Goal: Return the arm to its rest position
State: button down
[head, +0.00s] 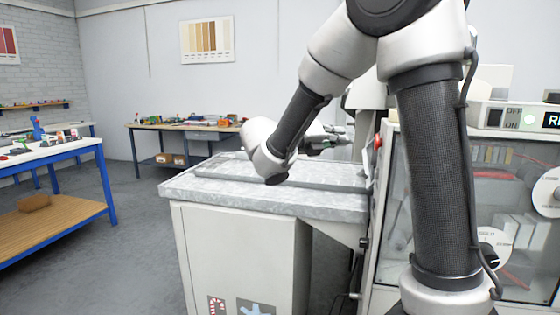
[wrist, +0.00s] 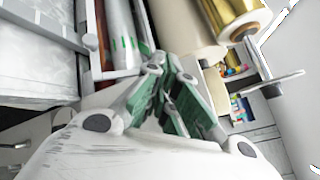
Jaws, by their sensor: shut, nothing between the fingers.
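My arm reaches from the right over a pale grey bench top, bent at the elbow. My gripper (head: 338,139) is at its far end, above the bench top's right part near the machine, partly hidden behind my wrist in the head view. In the wrist view my gripper (wrist: 163,62) has grey and green fingers that come together, with nothing visible held between them. Its tips point toward the machine's rollers.
A machine (head: 510,170) with a clear front panel, dials and a lit switch stands close on the right. The grey-topped bench (head: 245,196) is below my arm. A gold roll (wrist: 238,15) is near my gripper. Blue-legged tables (head: 62,152) stand left; floor between is clear.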

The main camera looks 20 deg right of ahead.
jog(key=s+f+m+g+y, duration=0.5)
jog(key=s+f+m+y, duration=0.4)
jog(key=s+f+m, duration=0.6)
jog(key=s+a+r+m+t+y, duration=0.1)
jog(key=s+r+m+t+y, duration=0.1)
jog(key=m, duration=0.5)
jog(key=s+a+r+m+t+y, duration=0.2)
jog(key=s+m+y, duration=0.3)
jog(key=s+m, duration=0.3)
jog(key=shift+a+r+t+y, duration=0.3)
jog(key=shift+r+t+y, duration=0.15)
jog(key=shift+t, duration=0.45)
